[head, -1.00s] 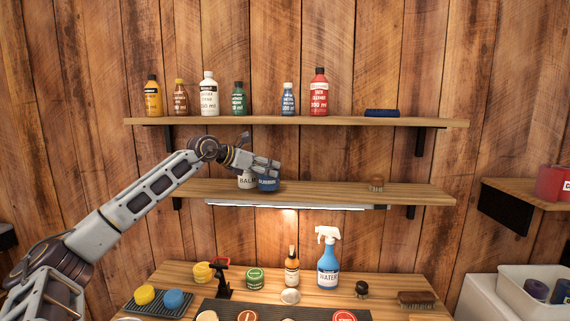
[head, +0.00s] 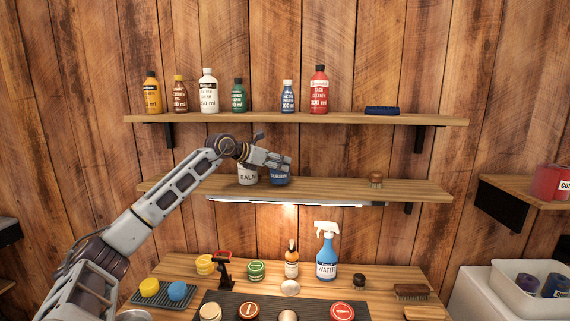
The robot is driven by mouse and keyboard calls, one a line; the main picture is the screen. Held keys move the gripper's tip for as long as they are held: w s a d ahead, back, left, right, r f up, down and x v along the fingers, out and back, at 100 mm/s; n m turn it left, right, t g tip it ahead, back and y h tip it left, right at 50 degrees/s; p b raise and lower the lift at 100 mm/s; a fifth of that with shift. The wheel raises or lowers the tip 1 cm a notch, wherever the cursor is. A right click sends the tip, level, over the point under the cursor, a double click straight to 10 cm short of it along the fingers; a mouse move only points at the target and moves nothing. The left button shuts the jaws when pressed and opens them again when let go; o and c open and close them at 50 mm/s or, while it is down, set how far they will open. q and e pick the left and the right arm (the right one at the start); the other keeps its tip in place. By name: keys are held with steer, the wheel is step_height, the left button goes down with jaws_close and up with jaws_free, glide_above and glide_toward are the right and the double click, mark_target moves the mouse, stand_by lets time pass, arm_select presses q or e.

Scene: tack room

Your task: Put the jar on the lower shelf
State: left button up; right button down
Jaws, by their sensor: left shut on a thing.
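My left gripper (head: 281,161) is shut on a blue jar (head: 280,177) with a pale label, gripping its upper part from the left. The jar is upright at the lower shelf (head: 335,188), its base level with that of a white jar. I cannot tell whether its base touches the board. The white jar (head: 248,176), labelled BALM, stands just left of it, partly behind my gripper. My right gripper is out of view.
The upper shelf (head: 290,119) holds several bottles and a blue brush (head: 382,110). Below, the bench has a spray bottle (head: 327,255), tins and brushes. A light strip runs under the lower shelf.

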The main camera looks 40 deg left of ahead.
arm_select(q)
steer(key=shift+w+r, duration=0.1)
steer(key=shift+w+d+r+p, duration=0.1)
steer(key=shift+w+d+p, duration=0.15)
steer(key=shift+w+p, duration=0.4)
steer(key=shift+w+d+p, duration=0.25)
steer(key=shift+w+p, duration=0.05)
steer(key=shift+w, duration=0.8)
steer(key=shift+f, duration=0.85)
steer(key=shift+f, duration=0.2)
steer(key=o, duration=1.2)
steer(key=shift+o, duration=0.2)
